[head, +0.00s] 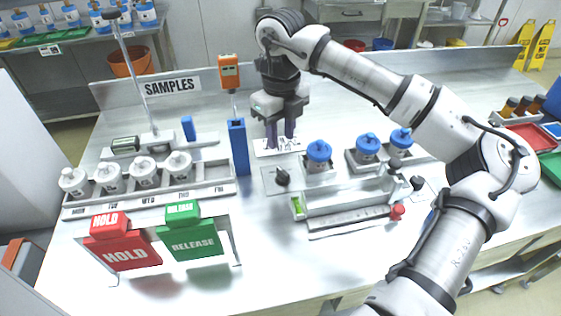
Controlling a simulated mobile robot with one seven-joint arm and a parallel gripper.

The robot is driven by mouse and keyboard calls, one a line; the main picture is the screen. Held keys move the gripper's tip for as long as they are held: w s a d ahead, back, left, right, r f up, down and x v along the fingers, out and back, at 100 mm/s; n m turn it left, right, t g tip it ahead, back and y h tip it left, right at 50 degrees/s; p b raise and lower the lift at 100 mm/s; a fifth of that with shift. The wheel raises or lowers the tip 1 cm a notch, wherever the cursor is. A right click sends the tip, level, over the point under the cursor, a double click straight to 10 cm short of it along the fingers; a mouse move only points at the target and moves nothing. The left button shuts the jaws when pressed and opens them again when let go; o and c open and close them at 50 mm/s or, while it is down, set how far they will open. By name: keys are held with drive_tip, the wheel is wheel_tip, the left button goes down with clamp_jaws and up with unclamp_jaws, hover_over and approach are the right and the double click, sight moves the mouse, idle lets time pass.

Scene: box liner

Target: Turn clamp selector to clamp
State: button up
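My gripper (281,141) points down over a small white plate with black markings (262,153) at the middle of the bench. Its two fingers are apart, and I see nothing held between them. Their tips are close to the plate; I cannot tell whether they touch it. A black knob (282,177) sits on a light panel just in front of the plate. Another dark knob (418,183) is at the right end of the fixture. The lettering is too small to read, so I cannot tell which one is the clamp selector.
Blue-capped jars (318,152) stand right of my gripper, behind a long tray (345,199). A blue upright holder (239,147) stands close on the left. White bottles (145,173) sit in a rack further left. Red HOLD (124,252) and green RELEASE (192,240) signs stand in front.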

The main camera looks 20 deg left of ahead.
sight(281, 169)
wheel_tip(281, 169, down, 10)
drive_tip(key=shift+r+p, duration=0.1)
drive_tip(key=shift+p, duration=1)
drive_tip(key=shift+c, duration=0.2)
clamp_jaws()
